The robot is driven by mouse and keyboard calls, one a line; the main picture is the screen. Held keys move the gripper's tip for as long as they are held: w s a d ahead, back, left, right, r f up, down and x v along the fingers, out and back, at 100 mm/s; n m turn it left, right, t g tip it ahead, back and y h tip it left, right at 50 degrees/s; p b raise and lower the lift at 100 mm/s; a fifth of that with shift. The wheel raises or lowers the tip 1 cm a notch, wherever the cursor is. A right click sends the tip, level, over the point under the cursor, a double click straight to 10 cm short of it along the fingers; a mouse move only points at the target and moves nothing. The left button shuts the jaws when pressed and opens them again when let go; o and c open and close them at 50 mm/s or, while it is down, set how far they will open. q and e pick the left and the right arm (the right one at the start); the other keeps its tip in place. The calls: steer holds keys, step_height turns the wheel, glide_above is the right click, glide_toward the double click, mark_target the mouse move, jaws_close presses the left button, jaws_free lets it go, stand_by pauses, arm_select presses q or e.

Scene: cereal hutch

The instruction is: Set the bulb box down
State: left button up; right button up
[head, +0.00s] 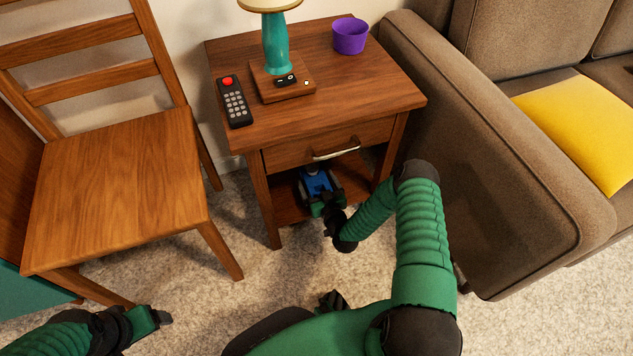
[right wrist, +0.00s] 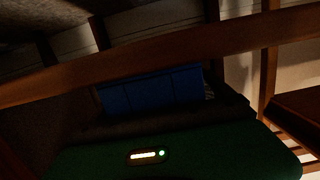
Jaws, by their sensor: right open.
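The blue bulb box (head: 318,181) is in the open lower space of the wooden side table (head: 330,82), under the drawer. In the right wrist view the box (right wrist: 150,92) shows dark blue just beyond the gripper body. My right gripper (head: 319,188) is open and reaches into that space, with its fingers about the sides of the box. Its fingertips are partly hidden in shadow, and I cannot tell whether they touch the box. The box's underside is hidden. My left gripper (head: 160,318) is low at the left, away from the table; its jaw gap is unclear.
The closed drawer (head: 290,152) with its handle (head: 336,154) is right above the reaching gripper. A remote (head: 234,102), teal lamp (head: 275,45) and purple bowl (head: 350,36) stand on top. A chair (head: 120,165) is at left, a sofa (head: 500,160) at right.

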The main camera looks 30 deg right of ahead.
steer(key=p+v, duration=0.6)
steer(key=v, duration=0.6)
steer(key=shift+a, duration=0.1)
